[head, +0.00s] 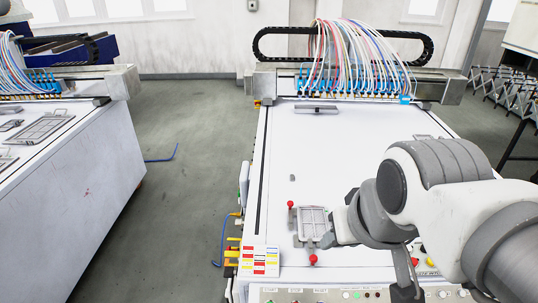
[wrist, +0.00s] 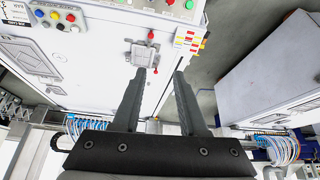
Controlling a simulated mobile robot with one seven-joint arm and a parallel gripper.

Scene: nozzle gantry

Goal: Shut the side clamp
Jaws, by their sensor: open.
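A small grey metal fixture with a grid plate (head: 313,222) lies on the white table; it also shows in the wrist view (wrist: 141,53). One red-knobbed clamp (head: 290,205) is at its left side, with its knob raised above the table. A second red-knobbed clamp (head: 313,259) is at its front edge. In the wrist view the side knob (wrist: 155,70) is close to the left fingertip in the picture, apparently beyond it. My gripper (wrist: 160,72) is open and empty. My arm partly covers the fixture's right side in the head view.
A control panel with buttons (head: 350,295) runs along the table's front edge. A coloured label block (head: 259,261) is at the front left corner. A gantry with many hoses (head: 345,80) spans the back. The table's middle is largely clear.

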